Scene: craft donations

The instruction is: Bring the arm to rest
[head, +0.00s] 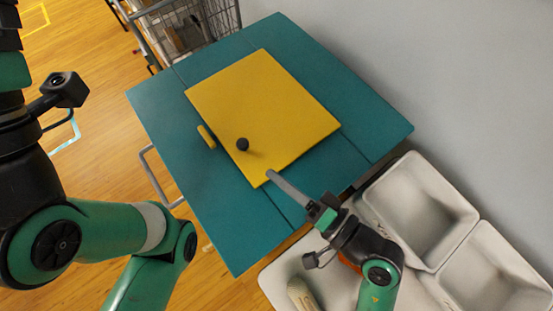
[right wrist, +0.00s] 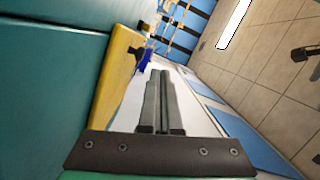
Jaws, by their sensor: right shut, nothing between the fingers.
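My right gripper (head: 271,176) reaches in from the lower right over the near corner of a flat yellow panel (head: 270,95). In the right wrist view its two fingers (right wrist: 164,73) lie side by side, shut, with nothing between them. I cannot tell whether the fingertips touch the panel or hover above it. My left arm shows at the left of the head view, but its gripper is outside the picture.
The panel lies on a teal table (head: 180,115) with a small black round thing (head: 243,144) on it and a small yellow piece (head: 206,136) beside it. Pale bins (head: 420,205) stand at the lower right. A wire cart (head: 190,28) stands beyond the table.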

